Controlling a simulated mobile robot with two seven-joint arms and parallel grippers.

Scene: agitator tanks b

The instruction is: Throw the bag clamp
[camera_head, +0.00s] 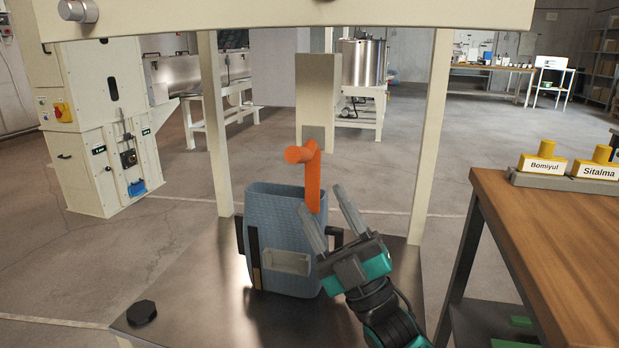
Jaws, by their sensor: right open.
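An orange clamp lever (313,180) is mounted in front of a beige post. Its round knob end points to the left and its arm hangs down to the top of a blue-grey bag (280,220). The bag stands upright on a dark metal plate, with a pale label holder on its front. My right gripper (321,197) comes in from the lower right and is open. Its two grey fingers point up and to the left, and the lever's lower end appears between or just behind the fingertips. Whether they touch is not clear. My left gripper is not in view.
Beige frame posts (433,140) stand left and right of the bag, under a beige crossbeam (290,14). A black knob (142,312) sits on the plate (200,300) at front left. A wooden table (560,250) with yellow labelled blocks stands at the right.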

